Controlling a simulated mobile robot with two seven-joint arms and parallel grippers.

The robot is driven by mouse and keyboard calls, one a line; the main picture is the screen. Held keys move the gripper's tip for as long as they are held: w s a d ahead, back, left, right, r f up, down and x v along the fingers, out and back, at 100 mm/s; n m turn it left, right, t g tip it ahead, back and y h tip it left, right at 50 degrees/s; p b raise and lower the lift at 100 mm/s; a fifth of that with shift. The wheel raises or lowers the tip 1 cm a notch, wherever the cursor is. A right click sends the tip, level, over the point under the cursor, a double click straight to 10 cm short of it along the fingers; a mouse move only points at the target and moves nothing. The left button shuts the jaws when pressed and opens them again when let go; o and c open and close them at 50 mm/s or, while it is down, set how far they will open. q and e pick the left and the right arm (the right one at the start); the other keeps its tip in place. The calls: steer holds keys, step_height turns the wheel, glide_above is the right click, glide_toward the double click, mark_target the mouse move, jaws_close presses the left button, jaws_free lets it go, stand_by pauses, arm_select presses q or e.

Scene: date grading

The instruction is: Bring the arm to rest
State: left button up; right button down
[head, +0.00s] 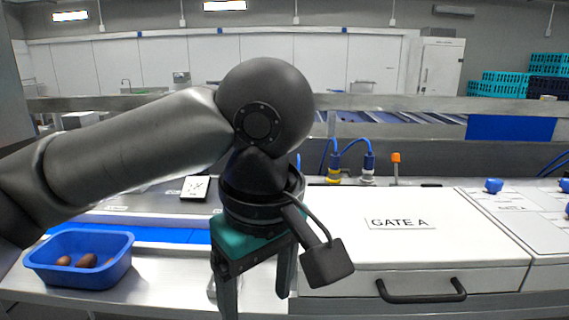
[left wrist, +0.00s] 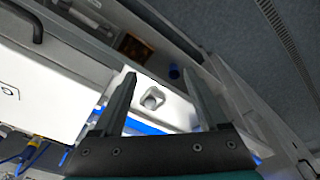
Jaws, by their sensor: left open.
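My left arm comes in from the left in the head view and bends down at the wrist. My left gripper (head: 255,292) points down in front of the counter, left of the white GATE A panel (head: 340,255). Its two fingers are apart with nothing visible between them. In the left wrist view the left gripper (left wrist: 160,76) is also open. My right gripper is not in view.
A blue bin (head: 115,269) holding several brown dates (head: 86,261) stands on the counter at left. A blue belt strip (head: 165,234) runs behind it. A dark handle (head: 420,291) sticks out below GATE A. Yellow and blue connectors (head: 334,167) stand behind the panel.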

arm_select(q)
steer(key=d+f+m+h, duration=0.8)
steer(key=f, duration=0.5)
steer(key=s+a+f+m+t+y, duration=0.1)
steer(key=s+a+f+y, duration=0.4)
steer(key=a+f, duration=0.5)
steer(key=s+a+f+m+t+y, duration=0.1)
steer(key=s+a+f+y, duration=0.1)
steer(key=s+a+f, duration=0.75)
step_height(320, 180, down, 27)
steer(key=a+g+b, duration=0.1)
steer(key=a+b, duration=0.1)
steer(key=b, duration=0.5)
steer(key=s+a+f+b, duration=0.1)
steer(key=s+f+b, duration=0.1)
steer(key=s+f, duration=0.5)
steer(key=s+a+f+g+b, duration=0.1)
steer(key=s+f+b, duration=0.2)
steer(key=s+f, duration=0.5)
step_height(320, 180, down, 5)
steer(key=shift+a+r+m+g, duration=0.15)
steer(key=shift+a+m+g, duration=0.05)
steer(key=shift+m+g, duration=0.1)
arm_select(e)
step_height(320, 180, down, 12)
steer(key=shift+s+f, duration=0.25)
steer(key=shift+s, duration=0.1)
